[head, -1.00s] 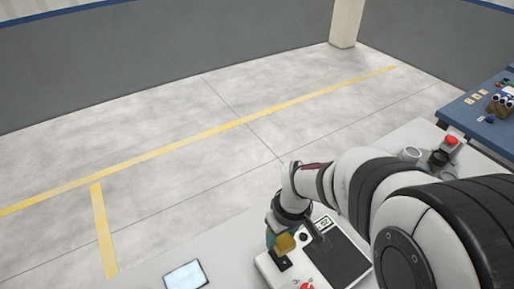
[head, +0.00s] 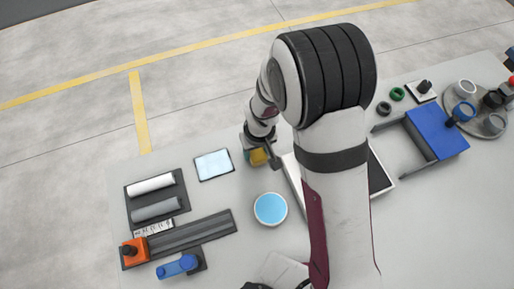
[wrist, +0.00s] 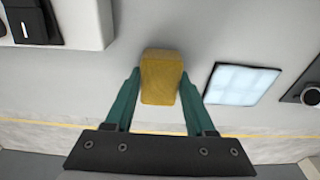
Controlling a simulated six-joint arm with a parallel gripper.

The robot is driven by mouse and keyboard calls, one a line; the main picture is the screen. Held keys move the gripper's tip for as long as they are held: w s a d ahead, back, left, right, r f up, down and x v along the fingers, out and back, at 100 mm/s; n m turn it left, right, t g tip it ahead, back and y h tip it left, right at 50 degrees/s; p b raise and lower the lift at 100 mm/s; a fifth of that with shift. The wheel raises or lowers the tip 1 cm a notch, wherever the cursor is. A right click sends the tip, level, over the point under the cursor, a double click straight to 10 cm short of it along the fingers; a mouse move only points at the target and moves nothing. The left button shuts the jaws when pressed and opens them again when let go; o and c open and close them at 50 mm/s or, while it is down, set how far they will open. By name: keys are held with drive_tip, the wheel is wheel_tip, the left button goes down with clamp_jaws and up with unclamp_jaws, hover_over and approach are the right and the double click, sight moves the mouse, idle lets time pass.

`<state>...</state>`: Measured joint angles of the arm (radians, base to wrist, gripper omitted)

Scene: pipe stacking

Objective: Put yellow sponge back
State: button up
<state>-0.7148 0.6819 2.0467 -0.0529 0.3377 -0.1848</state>
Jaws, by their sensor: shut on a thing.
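The yellow sponge (wrist: 161,78) is a small block between the two green fingers of my gripper (wrist: 160,88) in the wrist view. My gripper is shut on it. In the head view the sponge (head: 258,157) shows just below my gripper (head: 256,150), near the back edge of the white table. My arm hides part of the gripper and the table behind it. I cannot tell whether the sponge touches the table.
A light blue pad (head: 213,165) lies left of the gripper, with a round blue dish (head: 270,209) in front. Two rollers on a dark tray (head: 183,202) and an orange clamp (head: 135,252) stand at left. A blue box (head: 437,132) stands right. Bare table lies between pad and dish.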

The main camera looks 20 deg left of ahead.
sight(259, 156)
drive_tip(key=o, duration=1.3)
drive_tip(key=shift+f, duration=0.1)
wheel_tip(259, 156, up, 12)
drive_tip(key=s+d, duration=0.1)
drive_tip(key=s+d+r+m, duration=0.2)
drive_tip(key=d+r+m, duration=0.2)
drive_tip(key=d, duration=0.3)
drive_tip(key=s+d+r+m, duration=0.2)
drive_tip(key=d+r+m, duration=0.1)
drive_tip(key=d, duration=0.4)
drive_tip(key=s+d+m, duration=0.2)
drive_tip(key=s, duration=0.1)
drive_tip(key=s+d+r+m, duration=0.1)
drive_tip(key=s+d+m, duration=0.1)
drive_tip(key=s+m, duration=0.1)
drive_tip(key=s+d+r+m+g, duration=0.1)
drive_tip(key=s+d+m, duration=0.1)
drive_tip(key=s, duration=0.2)
drive_tip(key=shift+s+d+r+m+y, duration=0.2)
drive_tip(key=shift+s+d+m+y, duration=0.1)
drive_tip(key=shift+s+y, duration=0.1)
